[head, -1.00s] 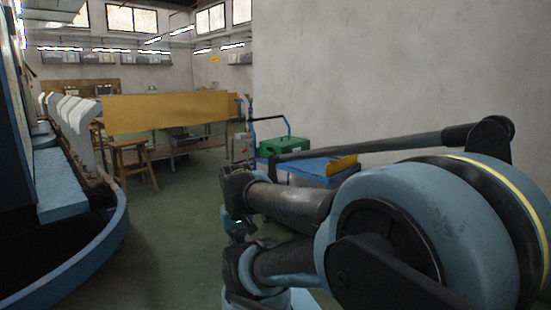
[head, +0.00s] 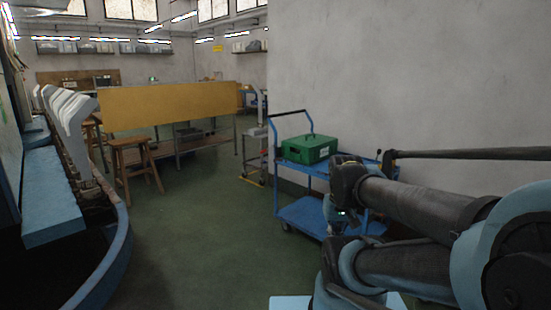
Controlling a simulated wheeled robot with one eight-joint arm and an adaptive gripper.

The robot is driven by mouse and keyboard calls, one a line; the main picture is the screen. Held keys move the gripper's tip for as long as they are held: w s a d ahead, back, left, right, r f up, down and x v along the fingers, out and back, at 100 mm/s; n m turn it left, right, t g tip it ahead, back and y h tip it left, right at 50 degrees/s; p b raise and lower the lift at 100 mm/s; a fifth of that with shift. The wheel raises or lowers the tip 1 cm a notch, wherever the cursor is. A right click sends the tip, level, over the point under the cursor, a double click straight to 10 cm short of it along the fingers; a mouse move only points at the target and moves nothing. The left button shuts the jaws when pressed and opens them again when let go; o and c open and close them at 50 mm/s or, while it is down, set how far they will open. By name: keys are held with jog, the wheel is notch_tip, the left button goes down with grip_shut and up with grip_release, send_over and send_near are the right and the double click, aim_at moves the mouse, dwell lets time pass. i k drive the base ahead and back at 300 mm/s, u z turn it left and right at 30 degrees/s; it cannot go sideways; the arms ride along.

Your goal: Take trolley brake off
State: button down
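A blue two-shelf trolley (head: 299,212) stands against the grey wall, right of the middle in the head view. Its dark push handle rises at the left end, and a caster shows under the lower shelf. A green toolbox (head: 309,149) sits on its top shelf. My arm hides the trolley's right part. I cannot make out a brake on it. The end of my arm, with my gripper (head: 340,215), appears in front of the trolley; its fingers are too small and hidden to read.
A curved blue machine rim (head: 108,262) with grey-white arms runs along the left. A wooden stool (head: 136,158) and a workbench with a yellow-brown panel (head: 170,106) stand behind. A small stand (head: 253,155) is left of the trolley. Green floor (head: 215,235) between is clear.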

aim_at(273, 146)
jog(key=u, duration=0.3)
jog(key=i, duration=1)
jog(key=u, duration=0.5)
